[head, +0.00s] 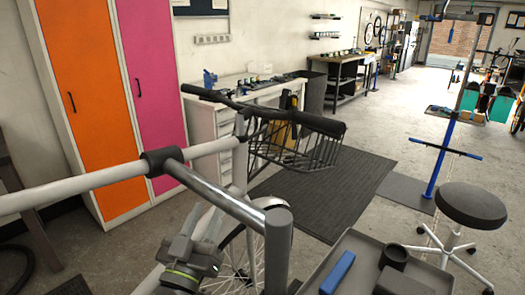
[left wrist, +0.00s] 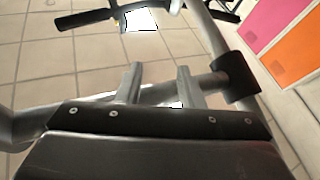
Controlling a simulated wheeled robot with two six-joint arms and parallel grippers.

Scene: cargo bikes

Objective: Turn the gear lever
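The bike's handlebar has a black grip (head: 318,122) on the right, in front of the basket, and another black grip (head: 204,93) on the left. I cannot make out the gear lever clearly on it. In the left wrist view a black grip (left wrist: 85,18) shows at the top left, with small dark and yellowish parts beside it. My left gripper (head: 205,216) is below the bike's grey tube, fingers upward. In the left wrist view its two fingers (left wrist: 158,75) stand apart with nothing held between them; a grey tube passes behind. My right gripper is not in view.
The bike's frame tube with a black sleeve (head: 160,161) crosses close to my left gripper. A dark wire basket (head: 310,150) hangs at the handlebar. A grey tray (head: 345,245) with a blue block and a stool (head: 471,205) are at the right. Orange and pink cabinets (head: 85,95) stand behind.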

